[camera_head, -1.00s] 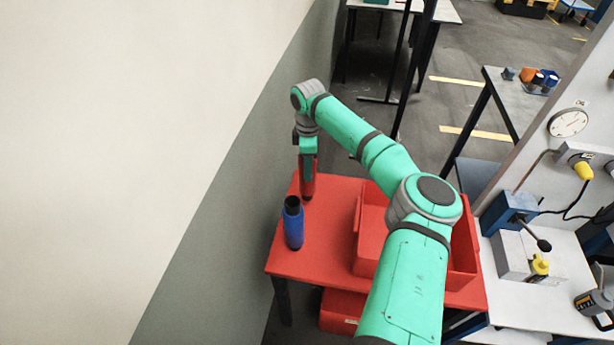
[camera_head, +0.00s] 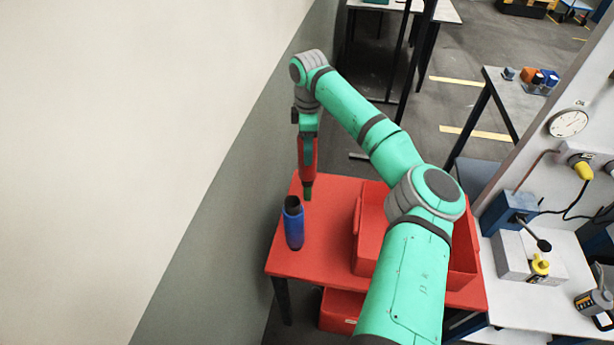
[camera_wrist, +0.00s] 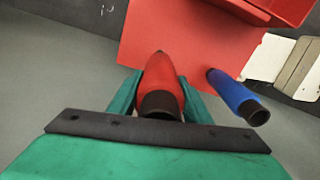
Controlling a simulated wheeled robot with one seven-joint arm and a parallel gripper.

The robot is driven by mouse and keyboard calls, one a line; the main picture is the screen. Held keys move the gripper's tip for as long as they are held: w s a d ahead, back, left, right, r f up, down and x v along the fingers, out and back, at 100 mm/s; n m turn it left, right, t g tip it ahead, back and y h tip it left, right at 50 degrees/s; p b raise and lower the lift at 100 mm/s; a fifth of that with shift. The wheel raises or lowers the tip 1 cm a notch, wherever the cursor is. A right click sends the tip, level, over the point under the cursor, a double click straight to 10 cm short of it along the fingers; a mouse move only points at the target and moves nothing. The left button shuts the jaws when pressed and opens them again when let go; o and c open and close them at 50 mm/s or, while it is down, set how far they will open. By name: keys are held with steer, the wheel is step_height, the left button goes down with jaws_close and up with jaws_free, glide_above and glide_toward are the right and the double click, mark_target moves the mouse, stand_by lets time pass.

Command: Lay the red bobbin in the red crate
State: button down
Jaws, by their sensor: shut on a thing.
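The red bobbin (camera_head: 308,158) is upright in my gripper (camera_head: 308,137), which is shut on it and holds it above the red table. In the wrist view the red bobbin (camera_wrist: 160,82) sits between the two green fingers of my gripper (camera_wrist: 160,95), its dark end toward the camera. The red crate (camera_head: 368,232) stands on the table to the right of the bobbin, partly hidden by my arm. Its edge also shows at the top of the wrist view (camera_wrist: 285,10). The crate's inside is only partly visible.
A blue bobbin (camera_head: 294,226) stands upright on the red table (camera_head: 325,265), left of the crate; it also shows in the wrist view (camera_wrist: 235,95). A wall (camera_head: 215,190) runs close along the table's left side. Another red container (camera_head: 340,308) is below the table.

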steer(key=shift+r, duration=5.45)
